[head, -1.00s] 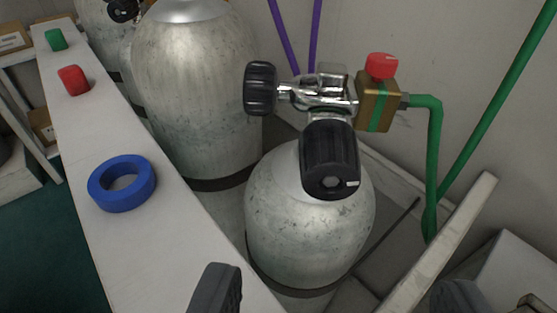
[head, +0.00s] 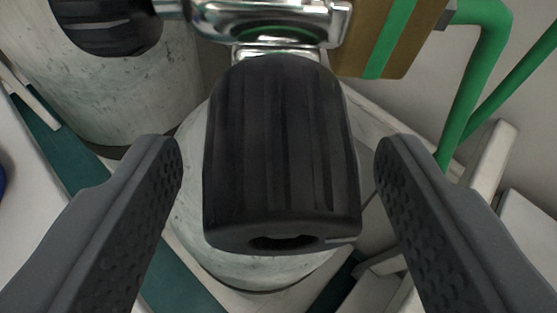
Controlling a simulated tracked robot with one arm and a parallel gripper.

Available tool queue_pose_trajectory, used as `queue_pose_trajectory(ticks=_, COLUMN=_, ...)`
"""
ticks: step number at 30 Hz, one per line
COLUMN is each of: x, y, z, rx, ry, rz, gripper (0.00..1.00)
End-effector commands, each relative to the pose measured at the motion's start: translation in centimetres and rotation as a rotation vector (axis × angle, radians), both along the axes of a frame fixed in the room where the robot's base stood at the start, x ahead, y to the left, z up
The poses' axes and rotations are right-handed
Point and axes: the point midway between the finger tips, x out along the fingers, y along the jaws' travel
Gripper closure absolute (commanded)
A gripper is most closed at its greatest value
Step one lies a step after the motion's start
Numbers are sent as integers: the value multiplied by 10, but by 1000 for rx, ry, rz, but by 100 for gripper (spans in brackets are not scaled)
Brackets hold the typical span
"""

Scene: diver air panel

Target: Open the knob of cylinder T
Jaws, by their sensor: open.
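A black ribbed knob (head: 280,150) fills the middle of the head view, on a chrome valve (head: 275,22) above a grey cylinder (head: 195,215). No letter shows on this cylinder, so I cannot tell whether it is T. My gripper (head: 279,160) is open, with one dark finger on each side of the knob. There is a gap between the knob and each finger. A small white mark shows on the knob's lower right rim. The knob hides much of the cylinder behind it.
A second black knob (head: 106,24) is at the upper left, in front of another cylinder (head: 140,100). A brass block (head: 375,40) with a green stripe joins a green pipe (head: 474,80) at the right. A pale rail (head: 492,158) stands at the right.

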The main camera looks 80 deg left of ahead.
Motion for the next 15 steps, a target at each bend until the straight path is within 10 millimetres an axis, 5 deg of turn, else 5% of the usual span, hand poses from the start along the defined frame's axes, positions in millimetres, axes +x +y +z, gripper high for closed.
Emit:
queue_pose_trajectory(ticks=3, x=0, y=0, z=0, rx=0, ry=0, rz=0, gripper=41)
queue_pose_trajectory(ticks=8, x=0, y=0, z=0, rx=0, ry=0, rz=0, gripper=86)
queue_pose_trajectory(ticks=15, x=0, y=0, z=0, rx=1, ry=-9, rz=1, gripper=86)
